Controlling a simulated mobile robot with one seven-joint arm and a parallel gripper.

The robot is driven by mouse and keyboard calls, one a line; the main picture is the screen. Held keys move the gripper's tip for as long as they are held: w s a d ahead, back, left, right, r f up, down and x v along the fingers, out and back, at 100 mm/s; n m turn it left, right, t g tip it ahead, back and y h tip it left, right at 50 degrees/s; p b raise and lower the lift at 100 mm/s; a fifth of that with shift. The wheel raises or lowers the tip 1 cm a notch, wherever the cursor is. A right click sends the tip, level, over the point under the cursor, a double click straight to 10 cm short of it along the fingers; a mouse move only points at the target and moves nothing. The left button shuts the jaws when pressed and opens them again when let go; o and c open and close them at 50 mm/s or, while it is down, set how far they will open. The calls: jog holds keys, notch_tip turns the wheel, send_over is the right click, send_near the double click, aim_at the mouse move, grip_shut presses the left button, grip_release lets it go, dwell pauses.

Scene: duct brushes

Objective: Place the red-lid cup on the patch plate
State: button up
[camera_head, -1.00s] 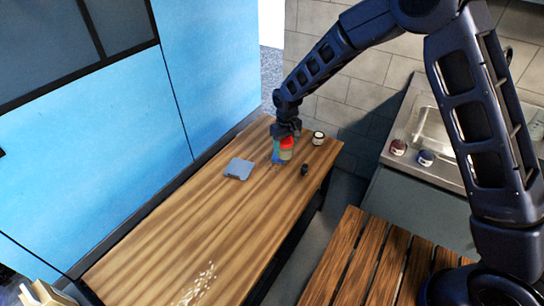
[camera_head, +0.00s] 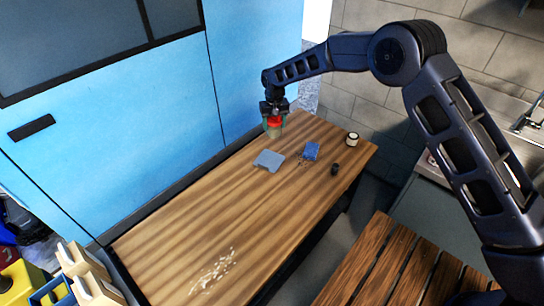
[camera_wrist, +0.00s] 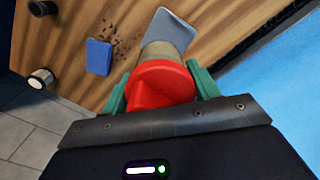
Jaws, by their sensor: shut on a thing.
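The red-lid cup (camera_head: 274,124) is in my gripper (camera_head: 273,113), held above the far end of the wooden table in the head view. In the wrist view its red lid (camera_wrist: 158,84) sits between the green fingers of my gripper (camera_wrist: 160,90), with the tan body (camera_wrist: 163,50) beyond it. My gripper is shut on the cup. A grey-blue flat plate (camera_head: 268,160), likely the patch plate, lies on the table below and in front of the cup. In the wrist view the cup partly hides this plate (camera_wrist: 172,27).
A blue block (camera_head: 311,151) lies right of the plate, with dark bits beside it. A white-topped jar (camera_head: 352,139) and a small dark object (camera_head: 335,169) stand near the table's right edge. Pale crumbs (camera_head: 213,272) lie at the near end. The table's middle is clear.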

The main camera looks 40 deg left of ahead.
aim_at(274, 134)
notch_tip(274, 134, down, 18)
jog(key=shift+r, duration=0.1)
dwell(0.5)
jog(key=shift+f, duration=0.25)
jog(key=o, duration=1)
jog(key=shift+o, duration=0.2)
jog(key=shift+r, duration=0.1)
notch_tip(274, 134, up, 12)
jog(key=shift+r, duration=0.1)
